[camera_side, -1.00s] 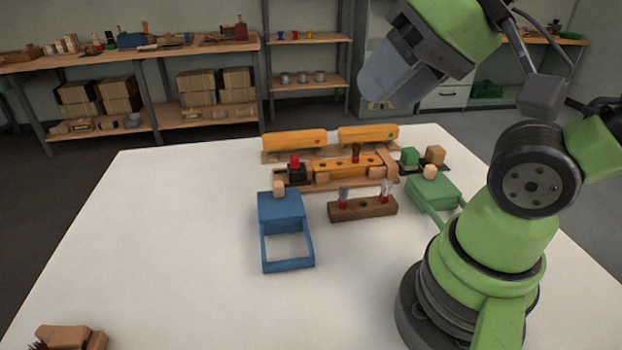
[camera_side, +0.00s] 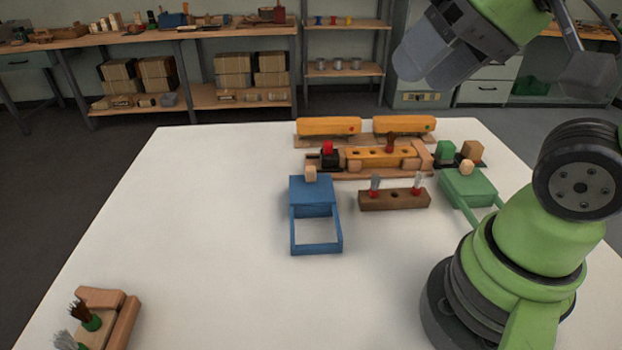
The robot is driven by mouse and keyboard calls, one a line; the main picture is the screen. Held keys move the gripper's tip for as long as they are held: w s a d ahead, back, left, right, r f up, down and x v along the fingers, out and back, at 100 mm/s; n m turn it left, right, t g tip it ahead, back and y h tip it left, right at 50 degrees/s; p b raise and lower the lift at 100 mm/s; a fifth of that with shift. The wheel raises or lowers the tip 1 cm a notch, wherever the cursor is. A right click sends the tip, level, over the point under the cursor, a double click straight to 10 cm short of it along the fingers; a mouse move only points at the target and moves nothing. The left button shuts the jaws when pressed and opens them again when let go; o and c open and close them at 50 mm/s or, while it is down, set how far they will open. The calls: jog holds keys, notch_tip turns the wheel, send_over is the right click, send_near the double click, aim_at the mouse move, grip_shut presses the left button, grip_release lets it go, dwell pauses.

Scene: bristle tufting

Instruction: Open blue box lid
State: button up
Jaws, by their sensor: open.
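The blue box (camera_side: 312,189) sits on the white table left of centre, with a pale wooden knob (camera_side: 310,173) on its top. A low blue frame (camera_side: 317,250) extends from its front, and white shows inside it. The blue top lies flat over the rear part; the box's inside does not show. My gripper (camera_side: 418,66) is the grey end at the upper right, high above the table and well apart from the blue box. It is open, and I see nothing held in it.
A brown block with red-based tufts (camera_side: 394,199) stands right of the blue box. A green box (camera_side: 468,188) is farther right. Orange blocks (camera_side: 328,126) and a wooden fixture (camera_side: 380,158) stand behind. A wooden holder with brushes (camera_side: 105,318) is at front left.

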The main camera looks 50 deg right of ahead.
jog(key=w+d+m+g, duration=0.2)
jog(key=w, duration=0.6)
jog(key=m+g+h, duration=0.2)
jog(key=m+g, duration=0.1)
jog(key=g, duration=0.2)
send_over(310, 168)
notch_tip(310, 168, down, 17)
jog(key=shift+d+f, duration=0.1)
jog(key=shift+f, duration=0.05)
notch_tip(310, 168, down, 10)
grip_shut()
